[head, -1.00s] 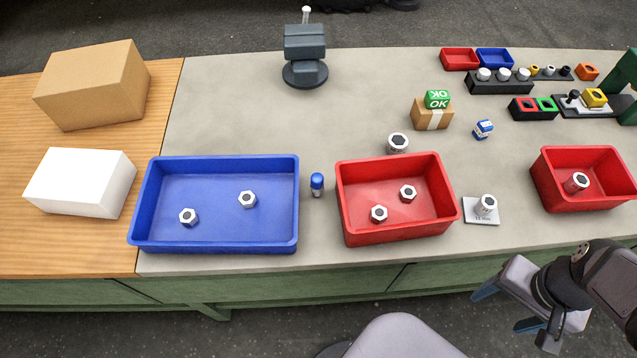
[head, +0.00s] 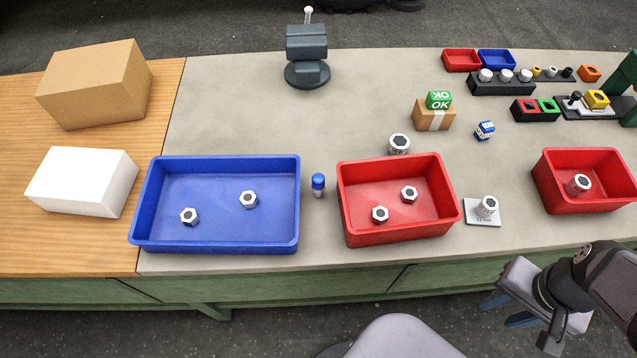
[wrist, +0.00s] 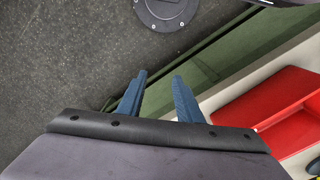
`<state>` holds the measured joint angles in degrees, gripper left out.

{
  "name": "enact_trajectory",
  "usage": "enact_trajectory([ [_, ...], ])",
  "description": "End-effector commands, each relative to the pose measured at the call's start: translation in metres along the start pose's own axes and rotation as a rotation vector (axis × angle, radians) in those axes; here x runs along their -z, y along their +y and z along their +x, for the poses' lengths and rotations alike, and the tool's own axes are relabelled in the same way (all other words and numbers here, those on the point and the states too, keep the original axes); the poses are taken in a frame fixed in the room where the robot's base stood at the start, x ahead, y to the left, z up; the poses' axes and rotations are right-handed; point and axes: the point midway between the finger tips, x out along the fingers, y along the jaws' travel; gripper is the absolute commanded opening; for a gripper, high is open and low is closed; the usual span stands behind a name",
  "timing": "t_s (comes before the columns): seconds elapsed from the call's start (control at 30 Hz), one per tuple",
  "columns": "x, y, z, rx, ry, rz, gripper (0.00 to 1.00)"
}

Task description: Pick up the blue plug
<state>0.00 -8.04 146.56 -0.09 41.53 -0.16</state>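The blue plug (head: 318,184) is a small upright piece with a blue rounded top and a metallic lower part. In the head view it stands on the grey table in the gap between the large blue bin (head: 215,247) and the middle red bin (head: 400,235). My gripper (head: 508,309) is at the lower right, off the table's front edge and far from the plug. Its two blue fingers are apart with nothing between them, as the wrist view (wrist: 160,82) also shows. The plug is not visible in the wrist view.
Hex nuts lie in both bins. A silver fitting (head: 399,144) stands behind the middle red bin, and another (head: 487,206) stands on a small plate to its right. A second red bin (head: 585,203) is at the right. The table behind the plug is clear.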

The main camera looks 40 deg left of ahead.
Motion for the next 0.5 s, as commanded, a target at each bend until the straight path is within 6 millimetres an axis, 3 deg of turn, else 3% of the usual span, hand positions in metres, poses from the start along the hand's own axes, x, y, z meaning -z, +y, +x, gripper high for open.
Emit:
enact_trajectory([
  [0.4, 0.002, -0.001, -0.052, -0.003, 0.004, -0.011, 0.32],
  [0.5, 0.005, -0.007, -0.048, -0.033, -0.023, -0.121, 0.32],
])
